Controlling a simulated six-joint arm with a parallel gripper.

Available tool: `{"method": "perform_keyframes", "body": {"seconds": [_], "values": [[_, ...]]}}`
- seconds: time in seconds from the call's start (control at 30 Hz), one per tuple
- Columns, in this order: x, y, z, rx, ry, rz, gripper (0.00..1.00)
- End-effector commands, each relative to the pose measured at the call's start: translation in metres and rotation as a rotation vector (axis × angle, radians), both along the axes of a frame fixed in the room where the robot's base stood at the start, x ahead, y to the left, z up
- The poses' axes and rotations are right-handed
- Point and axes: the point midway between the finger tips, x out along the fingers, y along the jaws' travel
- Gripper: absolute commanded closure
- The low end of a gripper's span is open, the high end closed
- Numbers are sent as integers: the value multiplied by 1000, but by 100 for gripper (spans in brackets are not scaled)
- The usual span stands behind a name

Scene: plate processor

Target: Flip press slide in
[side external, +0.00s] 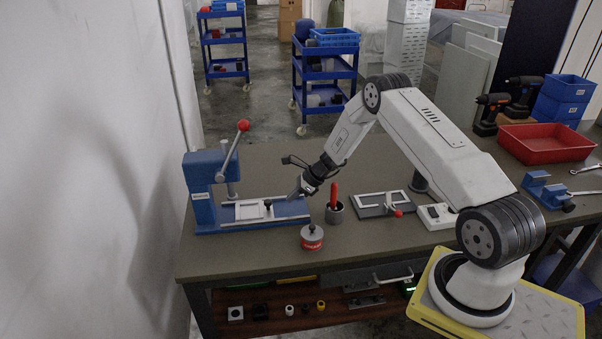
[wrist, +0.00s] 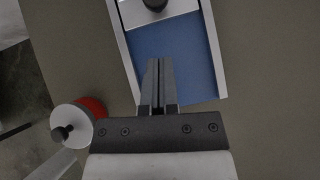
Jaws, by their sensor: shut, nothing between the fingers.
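A blue press (side external: 203,190) stands at the left of the bench, with a lever topped by a red ball (side external: 243,125) that leans up and to the right. Its low blue base (side external: 285,208) carries a white slide (side external: 248,210) with a black knob (side external: 268,204). The slide and the knob (wrist: 155,4) also show at the top of the wrist view, with bare blue bed (wrist: 185,62) between them and me. My gripper (side external: 296,194) is shut and empty over the right end of the base. Its fingers (wrist: 158,68) are together over the near end of the bed.
A red and white canister (side external: 312,238) stands in front of the base. A cup with a red-handled tool (side external: 334,212) is just right of my gripper. A grey fixture plate with a red-tipped clamp (side external: 385,204) lies farther right. Bare bench is in front.

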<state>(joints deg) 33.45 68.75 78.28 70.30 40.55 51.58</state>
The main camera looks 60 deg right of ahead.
Motion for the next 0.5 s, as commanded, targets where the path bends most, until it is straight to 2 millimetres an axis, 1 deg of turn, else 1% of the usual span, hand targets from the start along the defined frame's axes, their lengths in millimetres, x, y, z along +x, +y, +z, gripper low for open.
{"method": "perform_keyframes", "body": {"seconds": [0.03, 0.23, 0.5], "values": [[3, 3, -6, 1, 1, 2, 100], [23, 17, -8, -1, 0, 1, 100], [35, 25, -10, -1, 0, -1, 100]]}}
